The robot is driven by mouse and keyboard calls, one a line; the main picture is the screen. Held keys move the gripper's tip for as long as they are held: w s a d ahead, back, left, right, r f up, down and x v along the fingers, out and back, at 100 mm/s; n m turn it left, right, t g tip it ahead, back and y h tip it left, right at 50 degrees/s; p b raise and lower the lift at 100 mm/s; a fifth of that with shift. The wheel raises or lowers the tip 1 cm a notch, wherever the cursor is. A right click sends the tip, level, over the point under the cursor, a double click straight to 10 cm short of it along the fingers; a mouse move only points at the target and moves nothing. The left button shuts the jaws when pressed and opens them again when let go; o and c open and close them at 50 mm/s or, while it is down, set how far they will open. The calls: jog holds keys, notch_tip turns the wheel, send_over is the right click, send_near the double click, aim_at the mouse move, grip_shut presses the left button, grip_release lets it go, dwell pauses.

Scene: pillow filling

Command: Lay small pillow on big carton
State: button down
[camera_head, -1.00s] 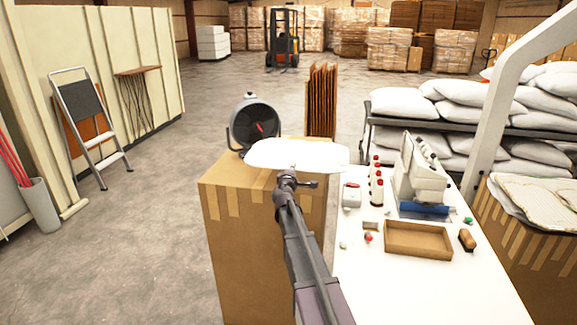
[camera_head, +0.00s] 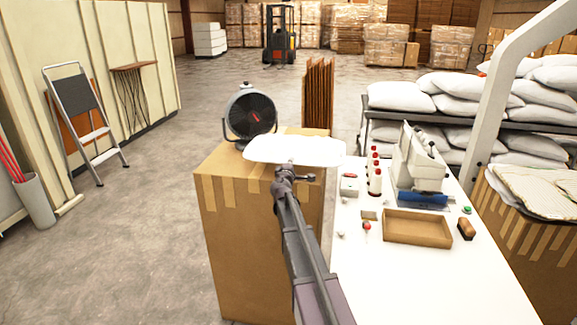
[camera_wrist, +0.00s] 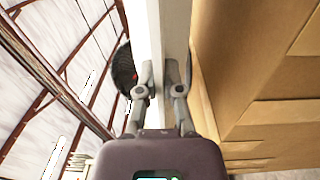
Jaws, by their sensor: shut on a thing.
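The small pillow (camera_head: 294,150) is white and flat. It shows in the head view over the top of the big carton. The big carton (camera_head: 250,240) is a tall brown box with tape strips, left of the white table. My gripper (camera_head: 287,172) is at the pillow's near edge. In the wrist view the fingers of my gripper (camera_wrist: 163,80) are shut on the pillow (camera_wrist: 160,30), seen edge-on, with the carton (camera_wrist: 255,80) beside it. I cannot tell whether the pillow touches the carton's top.
A dark round fan (camera_head: 250,115) stands behind the pillow at the carton's back left. The white table (camera_head: 420,280) at right holds a sewing machine (camera_head: 420,165), red-topped spools (camera_head: 374,172) and a shallow brown tray (camera_head: 417,228).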

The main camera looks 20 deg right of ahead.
jog(key=shift+w+d+f+b, duration=0.25)
jog(key=shift+w+f+b, duration=0.15)
jog(key=shift+f+b, duration=0.25)
jog(key=shift+w+d+f+b, duration=0.2)
jog(key=shift+w+f+b, duration=0.25)
jog(key=shift+f, duration=0.3)
jog(key=shift+w+d+f+b, duration=0.25)
jog(key=shift+w+f+b, duration=0.05)
jog(key=shift+f+b, duration=0.4)
jog(key=c, duration=0.5)
grip_release()
jog(key=o, duration=0.5)
jog(key=shift+s, duration=0.2)
jog(key=v, duration=0.8)
jog(key=shift+s+a, duration=0.25)
jog(key=shift+s, duration=0.1)
